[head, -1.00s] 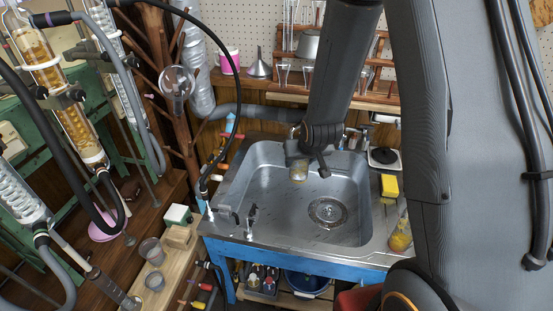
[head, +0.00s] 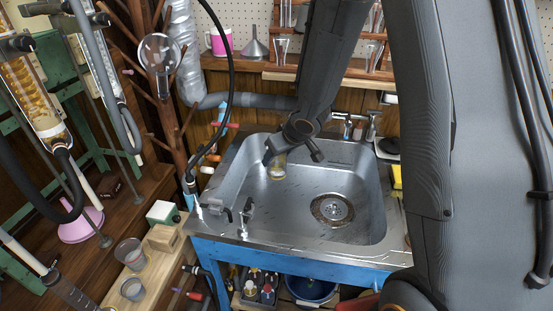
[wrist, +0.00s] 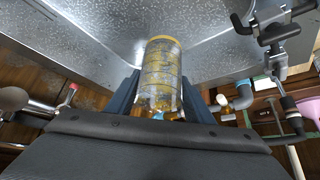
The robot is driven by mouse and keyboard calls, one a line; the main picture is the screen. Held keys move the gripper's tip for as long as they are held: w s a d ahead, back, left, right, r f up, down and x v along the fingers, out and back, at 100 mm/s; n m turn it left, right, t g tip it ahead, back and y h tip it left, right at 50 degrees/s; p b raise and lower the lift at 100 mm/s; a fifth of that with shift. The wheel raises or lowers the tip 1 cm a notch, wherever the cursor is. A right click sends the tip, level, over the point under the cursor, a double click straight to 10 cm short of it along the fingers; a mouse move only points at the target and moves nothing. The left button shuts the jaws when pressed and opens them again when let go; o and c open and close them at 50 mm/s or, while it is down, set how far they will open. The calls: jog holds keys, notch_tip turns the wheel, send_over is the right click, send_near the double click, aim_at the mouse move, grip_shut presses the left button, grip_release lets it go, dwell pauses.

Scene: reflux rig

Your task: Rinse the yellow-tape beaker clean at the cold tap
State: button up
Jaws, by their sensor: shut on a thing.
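My gripper (wrist: 160,98) is shut on a clear beaker (wrist: 161,72) with yellow bands around it. In the wrist view the beaker sits between the two dark fingers, with amber-brown marks on its glass. In the head view the gripper (head: 276,158) holds the beaker (head: 278,171) over the back left part of the steel sink (head: 290,215), mostly hidden by my wrist. A tap (head: 354,122) stands at the sink's back right, and small tap fittings (head: 246,215) stand at its front left. I cannot tell which is cold. No running water is visible.
A round drain (head: 332,209) lies in the empty basin. A black hose (head: 231,85) arches down at the sink's left. Two small cups (head: 130,252) stand on a wooden ledge at the left.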

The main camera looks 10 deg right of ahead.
notch_tip(320, 180, down, 18)
jog(key=b, duration=2.2)
jog(key=shift+r, duration=0.2)
jog(key=w+d+p, duration=0.1)
jog(key=w+d, duration=0.1)
jog(key=w+d+p, duration=0.2)
jog(key=w, duration=0.1)
jog(key=w+d+p, duration=0.1)
jog(key=w+d, duration=0.1)
jog(key=w, duration=0.1)
jog(key=shift+r, duration=0.15)
jog(key=shift+f, duration=0.6)
jog(key=shift+f, duration=0.1)
jog(key=o, duration=1.1)
jog(key=shift+o, duration=0.7)
